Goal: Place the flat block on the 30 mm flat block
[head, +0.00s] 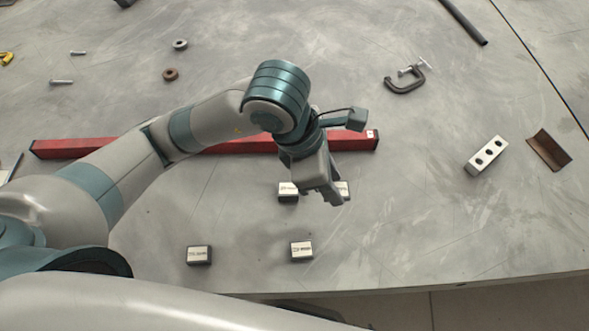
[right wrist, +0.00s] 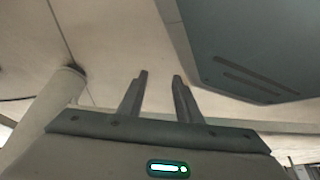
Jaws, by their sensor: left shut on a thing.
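Several small dark flat blocks with white labelled tops are in the head view; the labels are too small to read, so I cannot tell which is the 30 mm flat block. One block (head: 199,255) lies at the front left and another (head: 302,250) at the front middle. A third block (head: 288,192) is just left of my left gripper (head: 334,200). A fourth block (head: 344,188) shows partly behind its right side. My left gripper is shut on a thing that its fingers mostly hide. My right gripper (right wrist: 160,76) is open and empty in the right wrist view.
A long red bar (head: 75,148) lies behind the blocks, partly under my left arm. A holed metal block (head: 486,156), a rusty angle piece (head: 549,150) and a C-clamp (head: 406,78) lie to the right. The grey table (head: 420,235) is clear at front right.

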